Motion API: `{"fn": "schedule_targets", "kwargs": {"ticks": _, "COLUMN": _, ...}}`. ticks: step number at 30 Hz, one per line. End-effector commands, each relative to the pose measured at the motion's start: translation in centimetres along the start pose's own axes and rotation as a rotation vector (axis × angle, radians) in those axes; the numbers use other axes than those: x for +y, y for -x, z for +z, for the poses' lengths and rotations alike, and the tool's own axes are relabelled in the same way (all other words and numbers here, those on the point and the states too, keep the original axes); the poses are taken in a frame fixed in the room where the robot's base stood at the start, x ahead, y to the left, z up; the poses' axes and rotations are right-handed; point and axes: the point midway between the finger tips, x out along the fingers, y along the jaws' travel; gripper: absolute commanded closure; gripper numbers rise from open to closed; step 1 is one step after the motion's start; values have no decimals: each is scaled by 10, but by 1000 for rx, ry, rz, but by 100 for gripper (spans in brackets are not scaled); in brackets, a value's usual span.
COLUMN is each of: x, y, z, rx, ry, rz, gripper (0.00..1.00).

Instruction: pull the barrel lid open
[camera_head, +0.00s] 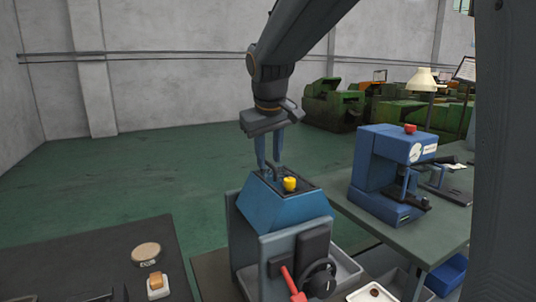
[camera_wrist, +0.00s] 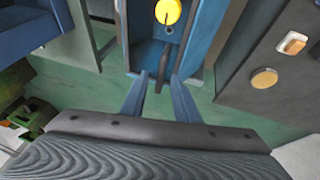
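A blue machine (camera_head: 285,212) with sloping sides and a dark recessed top stands in the middle of the head view. A yellow knob (camera_head: 290,184) sits on its top; it also shows in the wrist view (camera_wrist: 168,12). A dark curved handle (camera_wrist: 161,66) rises beside the knob, and I take it to be the lid's handle. My gripper (camera_head: 270,165) points down over the top. In the wrist view its two blue fingers (camera_wrist: 159,80) are apart, with the handle between their tips and a gap visible on each side. The lid's edges cannot be made out.
A red lever (camera_head: 292,284) and a black wheel (camera_head: 320,278) are on the machine's front. A green bench (camera_head: 425,232) with a blue press (camera_head: 392,170) stands at right. A dark table (camera_head: 65,265) is at left.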

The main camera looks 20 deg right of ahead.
Motion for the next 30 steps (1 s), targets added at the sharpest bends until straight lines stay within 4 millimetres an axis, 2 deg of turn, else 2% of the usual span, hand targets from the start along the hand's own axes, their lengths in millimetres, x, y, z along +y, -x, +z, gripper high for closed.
{"fn": "schedule_targets", "kwargs": {"ticks": 8, "x": -1, "y": -2, "z": 0, "rx": 1, "ry": 1, "rz": -1, "gripper": 72}}
{"fn": "schedule_targets", "kwargs": {"ticks": 13, "x": -1, "y": -2, "z": 0, "rx": 1, "ry": 2, "rz": -1, "gripper": 100}}
{"fn": "schedule_targets", "kwargs": {"ticks": 30, "x": -1, "y": -1, "z": 0, "rx": 1, "ry": 2, "rz": -1, "gripper": 100}}
